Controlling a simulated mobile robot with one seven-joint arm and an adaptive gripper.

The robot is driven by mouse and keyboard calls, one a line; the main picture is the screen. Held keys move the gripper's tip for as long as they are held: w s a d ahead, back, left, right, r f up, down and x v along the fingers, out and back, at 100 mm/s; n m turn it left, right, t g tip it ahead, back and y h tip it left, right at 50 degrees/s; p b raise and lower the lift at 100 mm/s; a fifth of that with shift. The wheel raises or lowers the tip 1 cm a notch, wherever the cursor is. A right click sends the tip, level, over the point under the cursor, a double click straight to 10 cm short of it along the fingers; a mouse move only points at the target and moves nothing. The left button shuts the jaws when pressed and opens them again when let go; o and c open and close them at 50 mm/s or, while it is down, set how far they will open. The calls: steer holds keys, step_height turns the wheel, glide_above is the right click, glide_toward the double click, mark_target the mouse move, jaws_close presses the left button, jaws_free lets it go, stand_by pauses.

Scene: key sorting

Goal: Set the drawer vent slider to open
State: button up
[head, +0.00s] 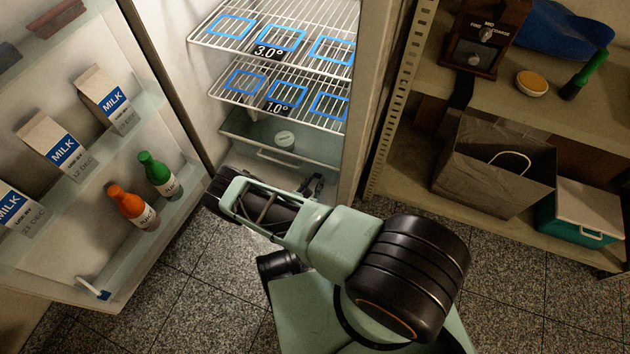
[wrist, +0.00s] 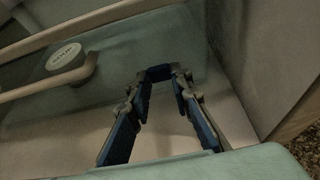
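The clear drawer (head: 235,133) is at the bottom of the open fridge, below two wire shelves. Its white bar handle (head: 290,160) runs along the front; it also shows at the left of the wrist view (wrist: 40,87). My gripper (head: 316,180) is low in front of the drawer's right part. In the wrist view my gripper (wrist: 160,80) has its two blue-padded fingers apart, to the right of the handle. A small dark piece shows between the fingertips; I cannot tell whether it is the vent slider or part of the gripper. I cannot make out the slider's setting.
A round pale lid (head: 285,139) shows in the drawer, behind the handle. The open fridge door at left holds milk cartons (head: 107,98), an orange bottle (head: 132,207) and a green bottle (head: 158,175). A shelf rack (head: 470,95) stands at right. Speckled floor lies between.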

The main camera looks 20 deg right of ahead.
steer(key=o, duration=0.5)
steer(key=shift+c, duration=0.2)
steer(key=shift+r, duration=5)
